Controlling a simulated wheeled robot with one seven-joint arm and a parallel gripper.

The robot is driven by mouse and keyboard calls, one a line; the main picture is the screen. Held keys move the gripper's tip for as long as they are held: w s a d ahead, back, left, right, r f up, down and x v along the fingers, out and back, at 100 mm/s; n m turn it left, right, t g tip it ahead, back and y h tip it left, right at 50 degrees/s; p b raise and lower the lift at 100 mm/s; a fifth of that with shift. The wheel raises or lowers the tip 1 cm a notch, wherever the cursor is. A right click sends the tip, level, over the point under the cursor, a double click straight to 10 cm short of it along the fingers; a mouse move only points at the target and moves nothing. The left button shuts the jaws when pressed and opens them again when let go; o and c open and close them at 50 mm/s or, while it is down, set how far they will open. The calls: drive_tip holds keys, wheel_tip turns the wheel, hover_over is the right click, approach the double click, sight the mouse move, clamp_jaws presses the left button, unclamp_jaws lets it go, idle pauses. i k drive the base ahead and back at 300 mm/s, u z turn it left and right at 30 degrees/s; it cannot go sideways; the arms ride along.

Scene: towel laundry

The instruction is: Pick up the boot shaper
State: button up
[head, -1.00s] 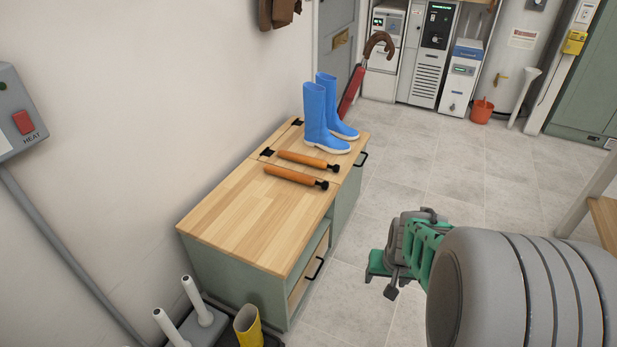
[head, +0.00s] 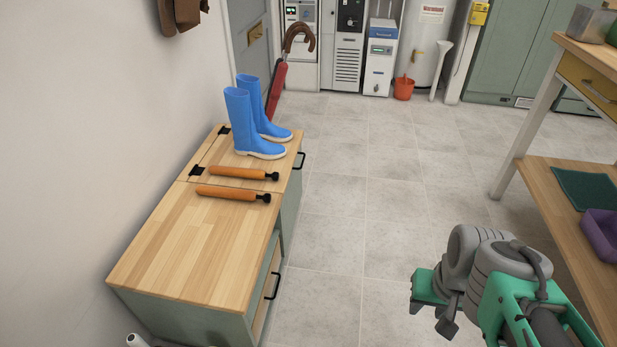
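Two orange rods with black knobbed ends, which look like boot shapers, lie side by side on the wooden top of a low cabinet. The farther rod (head: 238,173) lies close in front of a pair of blue boots; the nearer rod (head: 228,193) lies a little closer to me. My gripper (head: 436,304), green and grey, is at the lower right over the floor, well to the right of the cabinet and apart from both rods. Its fingertips are partly hidden by its own body, so I cannot tell its opening. I see nothing held in it.
The blue boots (head: 240,122) stand upright on the cabinet (head: 185,245) near its far end. The cabinet's near top is bare. A wooden table with a lower shelf (head: 553,190) stands at the right. Tiled floor between them is clear. A red umbrella (head: 275,90) leans behind the boots.

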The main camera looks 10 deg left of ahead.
sight(220, 192)
drive_tip(key=z, duration=0.4)
drive_tip(key=i, duration=1.15)
drive_tip(key=u, duration=3.95)
